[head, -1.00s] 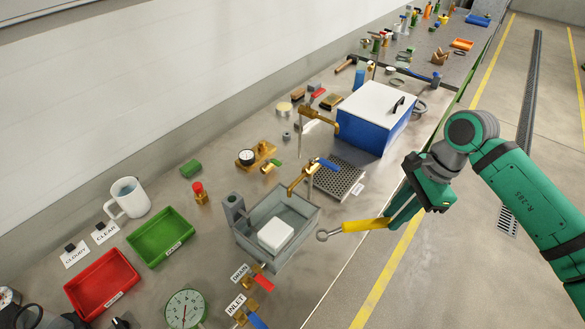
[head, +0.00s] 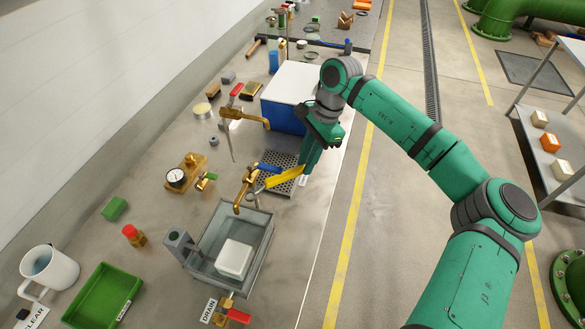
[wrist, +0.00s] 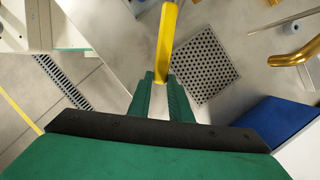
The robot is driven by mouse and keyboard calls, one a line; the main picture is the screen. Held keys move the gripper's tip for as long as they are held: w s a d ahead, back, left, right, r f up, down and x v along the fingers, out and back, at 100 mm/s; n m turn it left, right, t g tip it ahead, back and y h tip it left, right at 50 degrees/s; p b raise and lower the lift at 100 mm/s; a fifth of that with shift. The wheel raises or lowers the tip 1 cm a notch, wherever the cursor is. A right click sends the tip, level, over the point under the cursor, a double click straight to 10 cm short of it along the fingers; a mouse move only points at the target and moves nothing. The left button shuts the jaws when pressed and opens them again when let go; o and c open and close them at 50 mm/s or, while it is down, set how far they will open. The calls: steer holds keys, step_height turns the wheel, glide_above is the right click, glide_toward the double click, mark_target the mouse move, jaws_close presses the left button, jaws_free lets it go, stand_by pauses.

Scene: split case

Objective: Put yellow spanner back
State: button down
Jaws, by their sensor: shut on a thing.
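The yellow spanner (head: 285,177) is held by its handle in my gripper (head: 304,170), which is shut on it. Its grey ring end (head: 254,192) points left, close to the brass tap with the blue lever (head: 246,186) in the head view; I cannot tell if they touch. In the wrist view the yellow handle (wrist: 167,35) runs up from between the green fingers (wrist: 161,92). The spanner is above the bench beside the perforated grey plate (head: 284,158). The place it belongs is not clear from these frames.
A grey basin (head: 262,243) with a white block (head: 234,259) stands below the tap. The blue box with white lid (head: 283,118) is partly behind my arm. Another brass tap (head: 243,114) stands to the left. A shelf rack (head: 545,150) is at right; the aisle floor is open.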

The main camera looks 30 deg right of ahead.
steer(key=w+f, duration=0.6)
steer(key=shift+d+f, duration=0.15)
steer(key=shift+w+f, duration=0.15)
steer(key=shift+f, duration=1.45)
steer(key=c, duration=1.6)
jaws_free()
steer(key=shift+f, duration=0.1)
steer(key=v, duration=1.2)
